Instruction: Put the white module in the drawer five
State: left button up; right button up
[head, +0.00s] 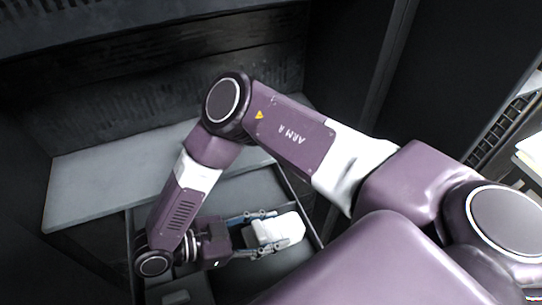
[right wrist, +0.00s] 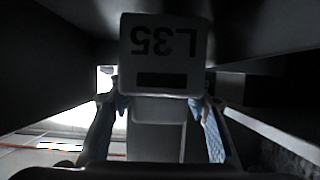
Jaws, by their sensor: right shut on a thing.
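The white module (head: 283,230) is a small block between the fingers of my right gripper (head: 266,233). In the right wrist view the module (right wrist: 165,52) shows a face with upside-down "L35" lettering and a dark rectangle. The gripper fingers (right wrist: 161,107) are shut on its narrower near part. In the head view the module and gripper are over or inside an open grey drawer (head: 257,187); the exact height above its floor is hard to tell. No drawer number is readable. My left gripper is not in view.
A flat grey panel (head: 85,183) lies behind and left of the drawer. A grey block-like shape (head: 178,297) shows low in the drawer's left part. Dark cabinet walls (head: 150,55) enclose the back and sides. A black slotted rack (head: 500,130) stands at the far right.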

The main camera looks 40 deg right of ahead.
jog(key=shift+s+f, duration=0.1)
jog(key=shift+f, duration=0.35)
jog(key=shift+s, duration=0.1)
jog(key=o, duration=1.3)
jog(key=shift+o, duration=0.2)
jog(key=shift+s, duration=0.1)
